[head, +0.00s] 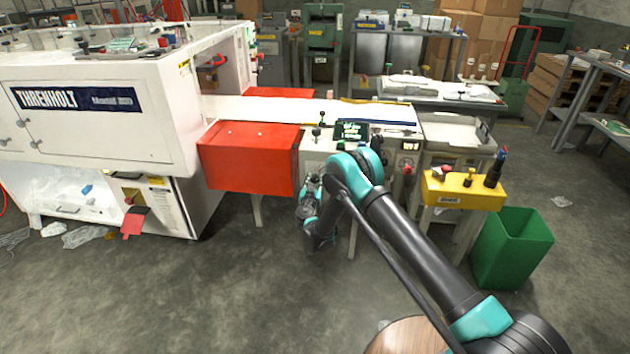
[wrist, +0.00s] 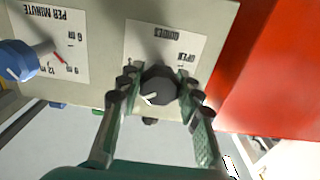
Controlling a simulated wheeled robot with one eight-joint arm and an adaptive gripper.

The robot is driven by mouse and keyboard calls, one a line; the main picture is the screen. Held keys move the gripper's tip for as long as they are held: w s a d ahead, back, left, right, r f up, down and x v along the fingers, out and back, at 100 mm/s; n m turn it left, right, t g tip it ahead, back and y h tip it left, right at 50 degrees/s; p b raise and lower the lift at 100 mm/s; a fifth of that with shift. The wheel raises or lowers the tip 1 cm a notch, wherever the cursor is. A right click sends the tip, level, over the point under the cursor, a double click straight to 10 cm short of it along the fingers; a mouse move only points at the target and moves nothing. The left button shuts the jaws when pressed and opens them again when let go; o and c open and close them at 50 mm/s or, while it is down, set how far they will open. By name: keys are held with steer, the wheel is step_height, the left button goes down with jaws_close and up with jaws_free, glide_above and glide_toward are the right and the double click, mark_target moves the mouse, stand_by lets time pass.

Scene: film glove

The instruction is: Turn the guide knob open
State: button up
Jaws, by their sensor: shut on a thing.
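The guide knob (wrist: 158,84) is a black, faceted knob on the pale machine panel in the wrist view. A white mark shows on its face, toward the lower left. A white label (wrist: 166,46) behind it appears upside down and carries the word OPEN at its right. My gripper (wrist: 157,92) has one finger on each side of the knob and is shut on it. In the head view my gripper (head: 311,212) is low in front of the machine, beside the red box; the knob cannot be made out there.
A blue knob (wrist: 18,60) with a PER MINUTE scale sits to the left on the same panel. A red box (wrist: 275,70) stands close on the right; it also shows in the head view (head: 248,158). A yellow control box (head: 462,190) and green bin (head: 512,248) are right of my arm.

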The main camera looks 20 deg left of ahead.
steer(key=shift+c, duration=0.8)
